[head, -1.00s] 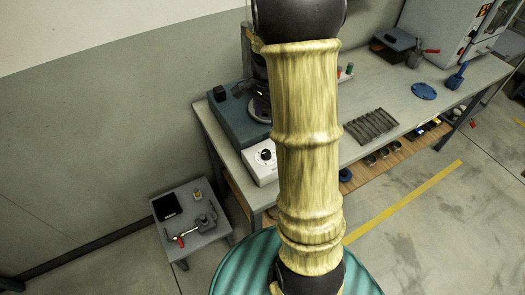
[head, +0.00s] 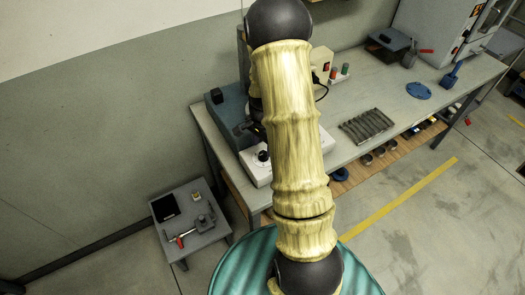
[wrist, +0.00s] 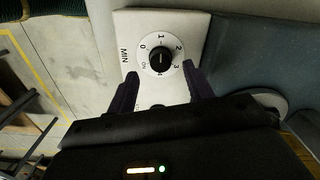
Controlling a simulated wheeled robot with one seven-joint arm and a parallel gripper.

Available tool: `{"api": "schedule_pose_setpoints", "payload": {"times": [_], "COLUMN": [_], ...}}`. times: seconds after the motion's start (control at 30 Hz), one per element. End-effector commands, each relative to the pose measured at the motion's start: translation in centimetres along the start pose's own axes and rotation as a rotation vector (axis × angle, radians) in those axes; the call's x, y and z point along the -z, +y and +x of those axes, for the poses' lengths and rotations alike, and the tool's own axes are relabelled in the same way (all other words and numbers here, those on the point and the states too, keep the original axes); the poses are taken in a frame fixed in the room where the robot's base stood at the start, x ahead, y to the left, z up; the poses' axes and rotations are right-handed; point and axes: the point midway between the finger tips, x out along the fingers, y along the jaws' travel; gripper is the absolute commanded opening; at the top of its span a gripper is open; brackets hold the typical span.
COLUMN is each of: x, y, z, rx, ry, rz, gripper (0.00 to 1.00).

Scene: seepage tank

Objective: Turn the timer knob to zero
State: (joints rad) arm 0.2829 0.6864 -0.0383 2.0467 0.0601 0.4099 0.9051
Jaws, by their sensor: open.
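The timer knob (wrist: 161,60) is a small black round knob on a white control box (wrist: 125,28). Printed numbers 0, 1, 2, 3 and the words MIN and ON surround it. Where its pointer stands is too small to tell. In the head view the knob (head: 263,156) shows on the front of the white box (head: 256,174) at the bench's left end. My gripper (wrist: 160,72) is open, its two dark fingers to either side of the knob's lower part in the wrist view. Whether they touch it is unclear. My arm hides part of the box in the head view.
A blue-grey block (head: 222,112) stands behind the box on the workbench (head: 400,95). A dark slotted rack (head: 367,126) lies further right. A small side table (head: 200,243) with tools stands at lower left. Open floor lies right of the bench.

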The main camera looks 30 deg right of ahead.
Motion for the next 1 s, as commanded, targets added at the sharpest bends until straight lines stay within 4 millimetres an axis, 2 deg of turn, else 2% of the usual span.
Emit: {"api": "schedule_pose_setpoints", "payload": {"times": [0.1,0.3,0.67,0.9,1.0], "x": [-0.1,0.0,0.0,0.0,0.0], "y": [0.1,0.0,0.0,0.0,0.0], "z": [1.8,4.0,4.5,4.5,4.5], "rx": [-0.003,-0.001,0.0,0.0,0.0], "ry": [-0.003,-0.001,0.0,0.0,0.0], "rz": [0.002,0.001,0.0,0.0,0.0], "gripper": [0.52,0.52,0.52,0.07,0.07]}}
